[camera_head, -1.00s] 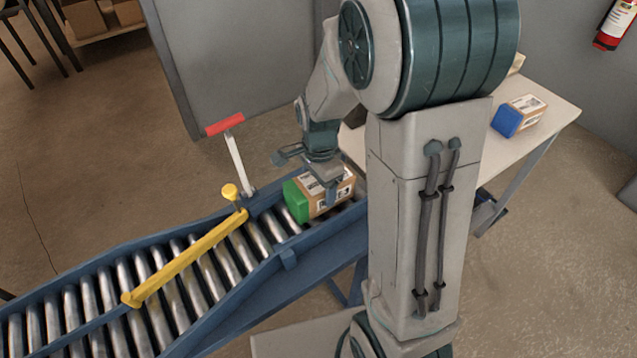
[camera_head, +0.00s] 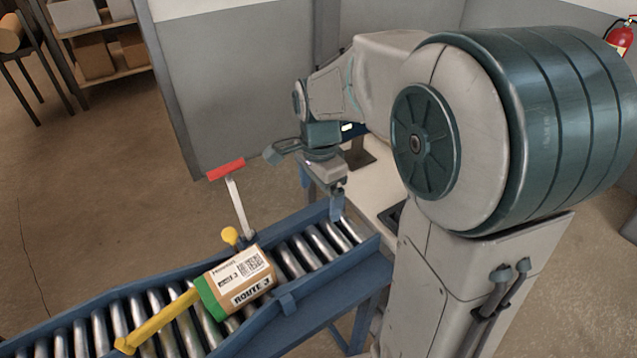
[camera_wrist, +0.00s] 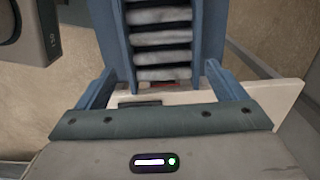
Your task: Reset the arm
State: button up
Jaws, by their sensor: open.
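My gripper (camera_head: 335,205) hangs above the right end of the roller conveyor in the head view. In the wrist view its two blue fingers (camera_wrist: 158,88) stand wide apart with nothing between them. A brown box with a green end and a "ROUTE 3" label (camera_head: 243,278) lies tilted on the rollers, to the left of my gripper and apart from it. The box does not show in the wrist view.
The conveyor (camera_head: 292,306) has blue side rails; a yellow bar (camera_head: 158,322) lies across it, touching or close to the box. A red-topped lever (camera_head: 226,170) stands at its far side. A shelf with boxes (camera_head: 98,48) is far left.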

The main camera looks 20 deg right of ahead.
jog(key=s+d+r+n+t, duration=0.1)
jog(key=s+r+n+t, duration=0.1)
jog(key=s+n, duration=1.1)
jog(key=shift+s+d+n+t, duration=0.2)
jog(key=shift+s+n+t, duration=0.1)
jog(key=shift+n+t, duration=0.3)
